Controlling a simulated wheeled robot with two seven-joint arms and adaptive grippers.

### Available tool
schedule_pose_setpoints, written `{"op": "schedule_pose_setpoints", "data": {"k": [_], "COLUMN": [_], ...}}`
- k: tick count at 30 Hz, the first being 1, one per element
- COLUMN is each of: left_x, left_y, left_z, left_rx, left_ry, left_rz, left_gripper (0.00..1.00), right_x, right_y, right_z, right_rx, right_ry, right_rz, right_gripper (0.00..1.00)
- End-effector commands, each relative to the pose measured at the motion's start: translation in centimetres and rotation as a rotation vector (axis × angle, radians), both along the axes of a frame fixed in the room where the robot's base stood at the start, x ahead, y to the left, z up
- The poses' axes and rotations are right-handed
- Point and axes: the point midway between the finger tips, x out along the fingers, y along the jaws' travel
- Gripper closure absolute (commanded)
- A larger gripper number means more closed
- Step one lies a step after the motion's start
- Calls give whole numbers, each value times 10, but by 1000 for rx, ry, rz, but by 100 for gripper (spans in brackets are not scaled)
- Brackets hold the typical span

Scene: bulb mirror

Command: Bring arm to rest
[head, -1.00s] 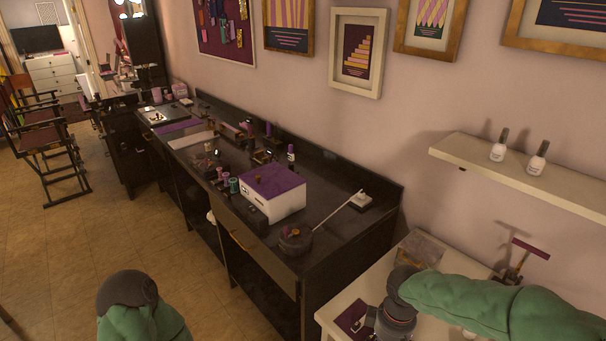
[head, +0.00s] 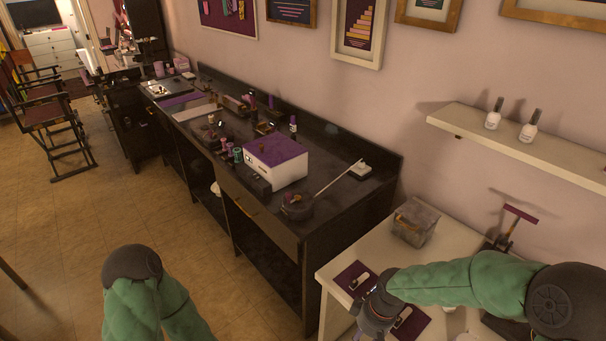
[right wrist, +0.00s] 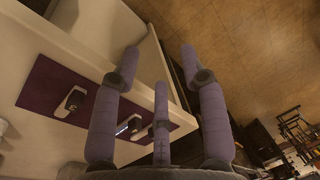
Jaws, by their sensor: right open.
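My right arm (head: 460,284) comes in from the right in the head view, with its green sleeve over the white table. Its dark wrist (head: 377,305) hangs over the table's front edge. In the right wrist view, the right gripper (right wrist: 160,65) has its purple-grey fingers spread, with nothing between them, over the table edge and floor. My left arm (head: 150,300) is at the bottom left of the head view, a green sleeve with a dark joint. Its gripper is out of view.
The white table (head: 340,266) holds a purple mat (head: 352,276) with small devices and a grey box (head: 415,222). A dark counter (head: 335,200) with a white box (head: 277,166) stands to the left. A shelf (head: 560,155) holds two white bottles.

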Motion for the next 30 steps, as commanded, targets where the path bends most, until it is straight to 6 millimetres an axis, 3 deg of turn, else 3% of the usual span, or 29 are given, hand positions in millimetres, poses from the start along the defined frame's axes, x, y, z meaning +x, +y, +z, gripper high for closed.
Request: {"op": "schedule_pose_setpoints", "data": {"k": [9, 18, 24, 30], "left_x": [0, 0, 0, 0], "left_y": [0, 0, 0, 0], "left_z": [0, 0, 0, 0], "left_rx": [0, 0, 0, 0], "left_ry": [0, 0, 0, 0], "left_rz": [0, 0, 0, 0], "left_gripper": [60, 60, 60, 60], "right_x": [-30, -74, -99, -102], "right_y": [37, 56, 58, 58], "right_z": [-92, -164, -190, -194], "right_rx": [132, 181, 175, 172], "right_ry": [68, 120, 134, 134], "right_rz": [-258, -557, -695, -717], "right_gripper": [57, 57, 57, 57]}}
